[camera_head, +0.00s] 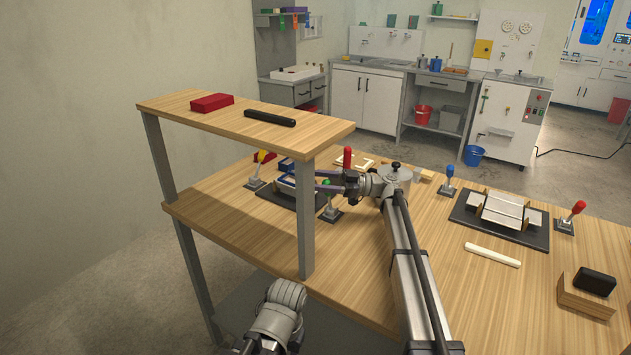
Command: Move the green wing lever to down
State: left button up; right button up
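The green wing lever (326,182) stands on a small grey base (331,214) on the wooden table, beside a dark former plate with a blue-edged piece. Its green knob shows at the fingertips of my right gripper (326,180). The two dark fingers point left and are spread apart, with the knob between or just behind them. Whether they touch it cannot be told. The lever's shaft is partly hidden by the lower finger. My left arm shows at the bottom; its gripper is not visible.
A raised wooden shelf (240,118) with a red box (211,102) and black bar (269,118) stands left, its post (306,220) near the lever. Red-knobbed (347,157), yellow-knobbed (262,156) and blue-knobbed (449,172) levers stand nearby. A second former (500,213) sits right.

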notch_tip(320, 180, up, 8)
jog(key=p, duration=0.7)
jog(key=shift+f, duration=0.1)
jog(key=shift+c, duration=0.3)
